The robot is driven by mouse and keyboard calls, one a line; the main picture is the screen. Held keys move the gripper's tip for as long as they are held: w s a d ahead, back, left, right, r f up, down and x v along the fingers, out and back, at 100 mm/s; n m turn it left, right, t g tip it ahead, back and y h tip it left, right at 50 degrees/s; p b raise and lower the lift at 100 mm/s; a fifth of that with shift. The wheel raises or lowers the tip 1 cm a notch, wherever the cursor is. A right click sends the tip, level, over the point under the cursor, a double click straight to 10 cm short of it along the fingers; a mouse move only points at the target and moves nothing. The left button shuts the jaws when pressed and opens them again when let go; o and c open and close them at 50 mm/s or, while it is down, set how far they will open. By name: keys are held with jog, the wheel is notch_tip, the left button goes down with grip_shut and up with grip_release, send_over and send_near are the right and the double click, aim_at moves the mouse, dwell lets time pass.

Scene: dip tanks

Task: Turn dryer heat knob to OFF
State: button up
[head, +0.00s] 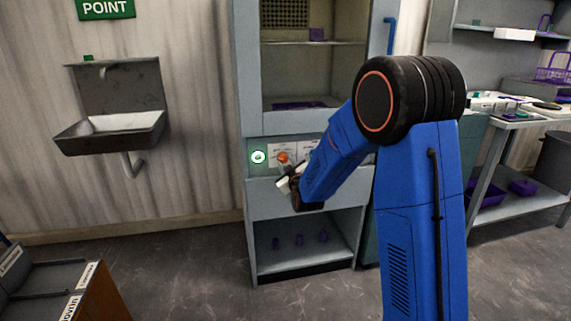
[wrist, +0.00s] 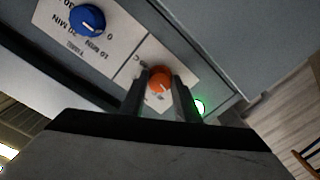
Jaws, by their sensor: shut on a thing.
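The dryer cabinet (head: 246,60) stands in the middle of the head view, with a control panel (head: 269,148) below its open chamber. An orange knob (head: 283,158) sits on that panel and also shows in the wrist view (wrist: 159,80). My gripper (head: 288,174) is at the panel, its two fingers on either side of the orange knob and shut on it. In the wrist view the gripper (wrist: 160,98) covers part of the label around the knob, so the knob's setting cannot be read.
A blue timer knob (wrist: 87,20) with minute markings is beside the orange one. A lit green light (head: 258,157) is on the panel's left. A wall sink (head: 112,130) is at left, a bench (head: 520,122) at right. Open floor lies in front of the sink.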

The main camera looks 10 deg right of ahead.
jog(key=shift+f+n, duration=0.15)
jog(key=shift+n, duration=0.95)
jog(key=o, duration=1.1)
jog(key=shift+c, duration=0.2)
jog(key=shift+s, duration=0.15)
